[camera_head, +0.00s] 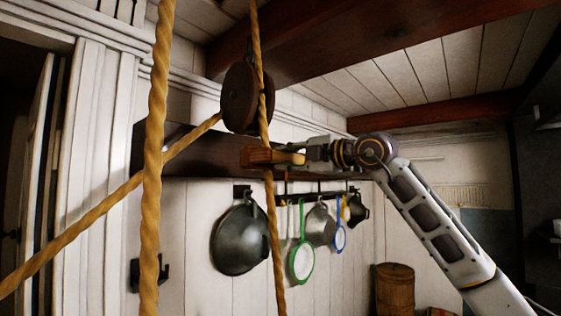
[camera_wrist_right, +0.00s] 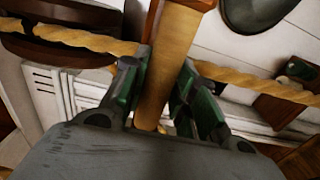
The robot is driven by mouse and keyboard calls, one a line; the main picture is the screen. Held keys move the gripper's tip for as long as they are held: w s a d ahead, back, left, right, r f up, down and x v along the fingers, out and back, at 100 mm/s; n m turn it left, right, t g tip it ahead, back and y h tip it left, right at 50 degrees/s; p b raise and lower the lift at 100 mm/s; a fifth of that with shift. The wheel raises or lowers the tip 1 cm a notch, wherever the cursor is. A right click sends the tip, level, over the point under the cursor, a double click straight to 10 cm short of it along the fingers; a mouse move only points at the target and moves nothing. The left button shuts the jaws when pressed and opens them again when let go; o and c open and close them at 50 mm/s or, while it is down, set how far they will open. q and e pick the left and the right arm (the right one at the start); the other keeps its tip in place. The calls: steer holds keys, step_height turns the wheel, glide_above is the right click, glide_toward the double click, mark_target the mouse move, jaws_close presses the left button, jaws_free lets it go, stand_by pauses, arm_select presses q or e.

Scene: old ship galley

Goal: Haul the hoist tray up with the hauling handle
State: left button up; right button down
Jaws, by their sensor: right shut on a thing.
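The hauling handle (camera_head: 258,156) is a short wooden bar at the middle of the head view, on the yellow rope (camera_head: 265,120) that hangs in front of the pulley. My right gripper (camera_head: 288,158) reaches it from the right and is shut on it. In the right wrist view the handle (camera_wrist_right: 168,70) runs between the green-padded fingers of my right gripper (camera_wrist_right: 160,92), with rope (camera_wrist_right: 75,38) leading off to both sides. My left gripper is not in view. The hoist tray is not in view.
A round wooden pulley (camera_head: 240,97) hangs just above the handle. A thick rope (camera_head: 153,150) hangs nearer at left, and another rope (camera_head: 110,205) slants to the pulley. Pans (camera_head: 240,240) hang on the wall behind. A wooden barrel (camera_head: 395,288) stands below right.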

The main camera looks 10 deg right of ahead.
steer(key=shift+f, duration=0.1)
steer(key=shift+w+f+b, duration=0.1)
steer(key=shift+f+b, duration=0.55)
steer(key=shift+f, duration=0.1)
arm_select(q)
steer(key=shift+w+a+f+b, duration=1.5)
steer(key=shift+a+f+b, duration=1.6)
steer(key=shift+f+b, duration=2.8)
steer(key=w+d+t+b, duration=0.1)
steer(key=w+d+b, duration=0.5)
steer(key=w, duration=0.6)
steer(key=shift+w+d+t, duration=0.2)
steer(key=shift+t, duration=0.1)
arm_select(e)
step_height(320, 180, down, 21)
steer(key=d, duration=0.2)
steer(key=shift+s+r, duration=0.15)
steer(key=shift+s, duration=0.15)
